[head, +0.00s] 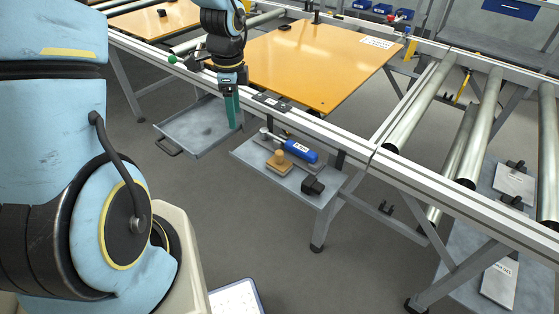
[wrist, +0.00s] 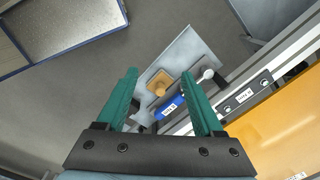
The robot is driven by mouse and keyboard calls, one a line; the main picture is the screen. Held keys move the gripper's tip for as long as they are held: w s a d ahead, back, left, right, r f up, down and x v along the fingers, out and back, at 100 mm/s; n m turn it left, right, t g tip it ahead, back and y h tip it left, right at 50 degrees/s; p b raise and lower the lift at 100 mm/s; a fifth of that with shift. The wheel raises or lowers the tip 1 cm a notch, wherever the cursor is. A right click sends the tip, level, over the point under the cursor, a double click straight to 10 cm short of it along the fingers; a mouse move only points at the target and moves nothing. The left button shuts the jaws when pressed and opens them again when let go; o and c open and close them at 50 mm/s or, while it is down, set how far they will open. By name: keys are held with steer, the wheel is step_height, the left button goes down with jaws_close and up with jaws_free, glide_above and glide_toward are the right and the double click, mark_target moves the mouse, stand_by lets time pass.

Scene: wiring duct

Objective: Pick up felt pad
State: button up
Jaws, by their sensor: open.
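A tan square block with a round knob (head: 278,160), the likeliest felt pad, sits on a small grey shelf (head: 248,154) below the rail. The tan block also shows in the wrist view (wrist: 160,84), seen between my fingers and well beyond them. I cannot make out felt on it. My gripper (head: 233,126) points down with green fingers, left of the shelf and above it in the head view. In the wrist view my gripper (wrist: 159,74) is open, with nothing between the fingers.
A blue labelled cylinder (head: 301,151), a light rounded item (head: 265,134) and a black block (head: 313,186) sit close around the tan block. The long metal rail (head: 350,149) runs behind the shelf. A grey tray (head: 203,143) hangs to the left. The floor in front is clear.

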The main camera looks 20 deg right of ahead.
steer(key=s+d+f+m, duration=0.2)
steer(key=d+f+m, duration=0.3)
steer(key=d+m, duration=0.55)
steer(key=p, duration=0.1)
glide_above(279, 152)
steer(key=shift+g, duration=0.3)
steer(key=f, duration=0.5)
steer(key=shift+w+d+f, duration=0.15)
steer(key=shift+d+f, duration=0.15)
steer(key=shift+a+f+p, duration=0.15)
steer(key=shift+f+p, duration=0.45)
steer(key=shift+f, duration=0.85)
steer(key=shift+a+f+p, duration=0.15)
steer(key=shift+f+p, duration=0.4)
steer(key=shift+f, duration=0.9)
jaws_close()
